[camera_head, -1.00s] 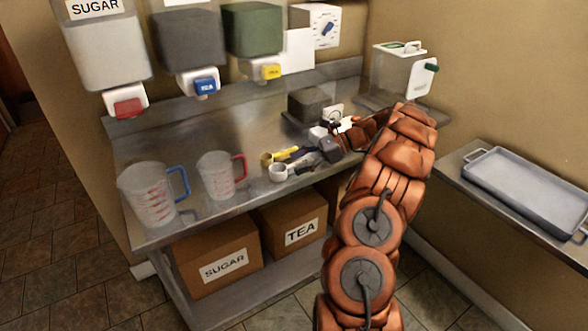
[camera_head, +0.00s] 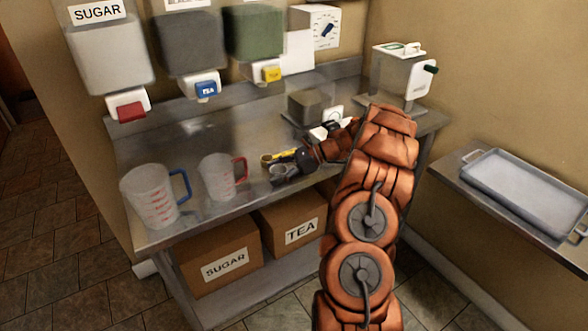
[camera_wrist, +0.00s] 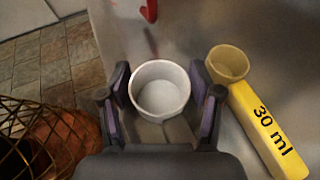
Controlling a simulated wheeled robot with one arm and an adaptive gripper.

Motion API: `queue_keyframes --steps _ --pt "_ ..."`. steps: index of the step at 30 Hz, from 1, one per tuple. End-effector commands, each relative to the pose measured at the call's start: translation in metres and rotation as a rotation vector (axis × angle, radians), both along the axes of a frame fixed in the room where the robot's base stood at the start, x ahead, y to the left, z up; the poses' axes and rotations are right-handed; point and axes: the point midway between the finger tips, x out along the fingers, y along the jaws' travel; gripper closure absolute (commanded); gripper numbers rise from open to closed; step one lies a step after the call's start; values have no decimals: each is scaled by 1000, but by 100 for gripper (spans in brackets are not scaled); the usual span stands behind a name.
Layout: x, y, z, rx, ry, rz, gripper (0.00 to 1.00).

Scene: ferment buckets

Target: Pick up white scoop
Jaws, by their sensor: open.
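The white scoop (camera_wrist: 160,92) lies on the metal counter, with its round cup facing up in the wrist view. Its handle runs back under my gripper and is mostly hidden. My gripper (camera_wrist: 160,80) is open, with one finger on each side of the cup; I cannot tell whether either finger touches it. In the head view the scoop (camera_head: 278,170) is partly covered by my dark gripper (camera_head: 284,169).
A yellow scoop (camera_wrist: 264,120) marked 30 ml lies close to the right finger. Two measuring jugs, one blue-handled (camera_head: 153,196) and one red-handled (camera_head: 218,177), stand to the left. Dispensers hang above the counter (camera_head: 190,138).

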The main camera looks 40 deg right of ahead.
Motion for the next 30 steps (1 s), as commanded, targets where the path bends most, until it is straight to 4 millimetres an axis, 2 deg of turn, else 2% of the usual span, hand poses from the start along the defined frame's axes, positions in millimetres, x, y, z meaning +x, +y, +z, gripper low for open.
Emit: queue_keyframes --steps 2,12,22,30 --pt "0 0 0 0 0 0 41" --pt "0 0 0 0 1 0 76" --pt "0 0 3 0 0 0 76" --pt "0 -1 25 -1 -1 -1 76"
